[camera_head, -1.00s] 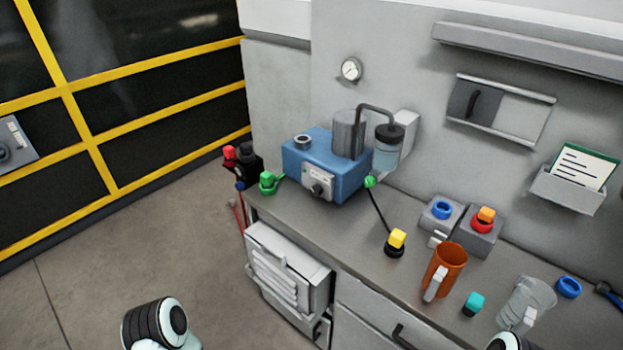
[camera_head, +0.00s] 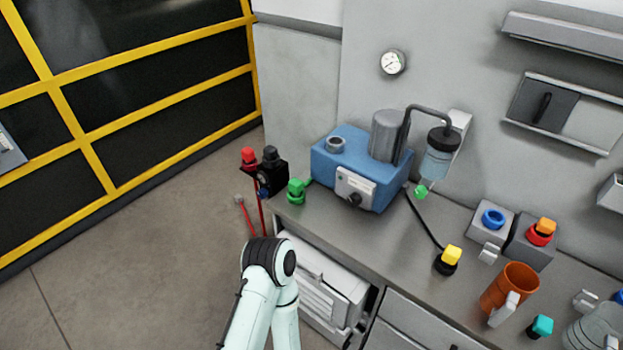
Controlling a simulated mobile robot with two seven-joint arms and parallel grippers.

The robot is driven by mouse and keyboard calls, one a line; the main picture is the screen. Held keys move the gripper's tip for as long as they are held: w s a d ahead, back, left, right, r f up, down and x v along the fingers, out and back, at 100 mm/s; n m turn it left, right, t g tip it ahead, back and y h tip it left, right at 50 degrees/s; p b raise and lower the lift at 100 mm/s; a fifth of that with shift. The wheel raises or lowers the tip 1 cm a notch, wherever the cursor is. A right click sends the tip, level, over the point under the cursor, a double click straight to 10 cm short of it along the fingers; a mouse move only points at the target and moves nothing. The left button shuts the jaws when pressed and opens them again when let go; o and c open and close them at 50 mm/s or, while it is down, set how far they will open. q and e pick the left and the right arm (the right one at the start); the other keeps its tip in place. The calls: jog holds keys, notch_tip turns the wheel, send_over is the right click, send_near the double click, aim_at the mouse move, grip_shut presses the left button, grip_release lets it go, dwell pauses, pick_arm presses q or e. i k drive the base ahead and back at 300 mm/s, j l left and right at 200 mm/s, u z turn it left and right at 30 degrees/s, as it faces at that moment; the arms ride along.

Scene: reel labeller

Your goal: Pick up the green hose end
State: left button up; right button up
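A green fitting (camera_head: 297,190) sits at the left end of the bench, beside the blue machine (camera_head: 352,168), with a short green piece running toward the machine. A second, smaller green piece (camera_head: 421,192) is under the clear bowl on the machine's right. I cannot tell for certain which of the two is the hose end. My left arm rises from the bottom of the picture, its black joint in front of the bench's left end. Its gripper is not in view. My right gripper is not in view either.
A black-and-red valve block (camera_head: 268,175) with red lines stands at the bench's left end. A yellow-topped black cap (camera_head: 448,260), an orange mug (camera_head: 509,289) and a teal cap (camera_head: 540,327) stand on the right. The bench front between machine and yellow cap is mostly clear.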

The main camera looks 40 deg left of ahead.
aim_at(295, 186)
jog(key=j+z, duration=0.5)
jog(key=j, duration=0.55)
jog(key=j+z, duration=0.1)
jog(key=j, duration=0.45)
jog(key=k+j, duration=0.1)
jog(key=j, duration=0.45)
jog(key=k+j+z, duration=0.15)
jog(key=j, duration=0.95)
jog(key=k+z, duration=0.05)
